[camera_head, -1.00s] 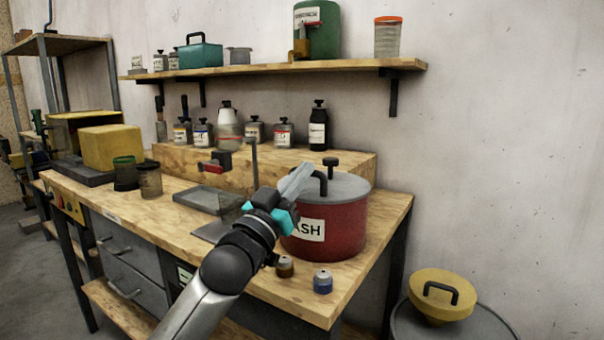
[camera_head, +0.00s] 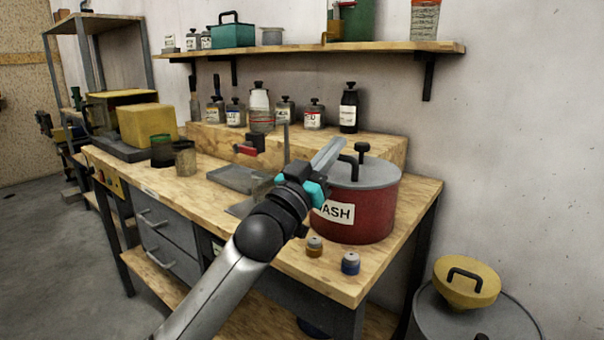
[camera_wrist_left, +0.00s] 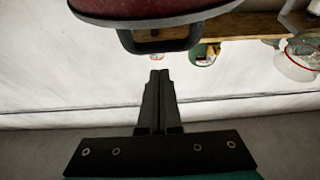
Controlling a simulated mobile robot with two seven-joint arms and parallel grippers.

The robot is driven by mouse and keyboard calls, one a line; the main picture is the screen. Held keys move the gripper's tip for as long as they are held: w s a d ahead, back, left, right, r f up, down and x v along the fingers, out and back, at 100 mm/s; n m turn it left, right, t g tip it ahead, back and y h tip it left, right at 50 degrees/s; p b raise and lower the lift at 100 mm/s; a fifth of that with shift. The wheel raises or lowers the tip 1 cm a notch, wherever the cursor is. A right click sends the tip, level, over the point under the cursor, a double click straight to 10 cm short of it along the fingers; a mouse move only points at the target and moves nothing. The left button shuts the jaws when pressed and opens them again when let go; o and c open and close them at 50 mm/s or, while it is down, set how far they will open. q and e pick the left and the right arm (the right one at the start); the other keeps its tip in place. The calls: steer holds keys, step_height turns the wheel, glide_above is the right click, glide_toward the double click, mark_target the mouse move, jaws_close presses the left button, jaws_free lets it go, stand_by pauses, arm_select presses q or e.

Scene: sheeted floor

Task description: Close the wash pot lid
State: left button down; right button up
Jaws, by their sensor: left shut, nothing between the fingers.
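The wash pot (camera_head: 360,215) is a dark red round pot on the right part of the workbench, its label partly hidden by my arm. I cannot tell whether the lid is fully seated. My left gripper (camera_head: 335,148) is shut and empty, its fingers at the pot's left upper edge near the handle. In the left wrist view, the shut fingers (camera_wrist_left: 159,76) point toward the black handle (camera_wrist_left: 160,42), with a gap between them.
Two small jars (camera_head: 350,263) stand at the bench's front right. A grey tray (camera_head: 240,179) lies left of my gripper. Several bottles (camera_head: 348,107) stand on the raised ledge behind. A yellow lidded container (camera_head: 466,284) is at the lower right.

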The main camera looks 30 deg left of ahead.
arm_select(q)
steer(key=p+v, duration=0.2)
steer(key=v, duration=0.7)
steer(key=shift+s+r+p, duration=0.2)
steer(key=shift+s+p, duration=0.1)
steer(key=shift+s, duration=0.1)
arm_select(e)
steer(key=s+d+f, duration=0.3)
steer(key=s+f, duration=0.1)
steer(key=shift+s, duration=0.4)
arm_select(q)
steer(key=shift+a, duration=0.1)
